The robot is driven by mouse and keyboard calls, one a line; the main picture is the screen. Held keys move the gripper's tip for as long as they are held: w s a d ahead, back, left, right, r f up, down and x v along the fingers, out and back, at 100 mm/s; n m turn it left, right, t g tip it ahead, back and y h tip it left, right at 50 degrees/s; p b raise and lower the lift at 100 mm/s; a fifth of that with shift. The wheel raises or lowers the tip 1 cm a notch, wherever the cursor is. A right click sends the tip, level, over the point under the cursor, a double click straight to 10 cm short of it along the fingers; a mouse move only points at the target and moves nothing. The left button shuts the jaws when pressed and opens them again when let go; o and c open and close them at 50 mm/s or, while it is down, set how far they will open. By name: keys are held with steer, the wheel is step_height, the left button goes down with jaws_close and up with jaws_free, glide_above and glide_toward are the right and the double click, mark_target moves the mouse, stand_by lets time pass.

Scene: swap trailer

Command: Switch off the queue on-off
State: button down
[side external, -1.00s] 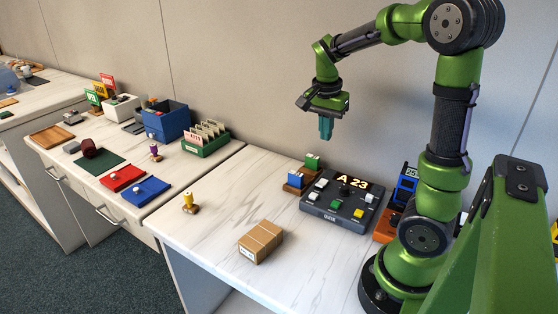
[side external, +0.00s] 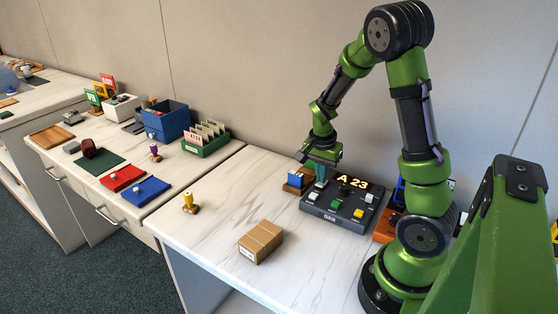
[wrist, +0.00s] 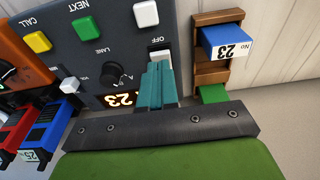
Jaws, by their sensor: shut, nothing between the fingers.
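The queue box (side external: 325,217) is a dark panel with white, green and yellow buttons and a lit "A 23" display (side external: 352,181). In the wrist view its face (wrist: 95,60) shows NEXT, CALL and LANE labels, and the lit digits (wrist: 117,99) are partly covered. A white switch (wrist: 160,54) sits beside the label OFF, partly hidden behind the fingertips. My gripper (side external: 320,184) is shut and empty, pointing down at the box's back left part. In the wrist view its teal fingertips (wrist: 158,68) are right at the switch; whether they touch it I cannot tell.
A wooden rack (wrist: 211,74) with a blue "No 23" block (wrist: 228,42) stands close beside the box, near my gripper. A blue and red item (wrist: 45,125) is on the box's other side. A cardboard box (side external: 261,242) lies in front; the table around it is mostly clear.

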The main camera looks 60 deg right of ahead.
stand_by(0.3)
steer(key=shift+a+f, duration=0.55)
steer(key=shift+f, duration=0.05)
steer(key=shift+d+r, duration=0.1)
steer(key=shift+d, duration=0.15)
steer(key=shift+d+r, duration=0.15)
steer(key=shift+d, duration=0.55)
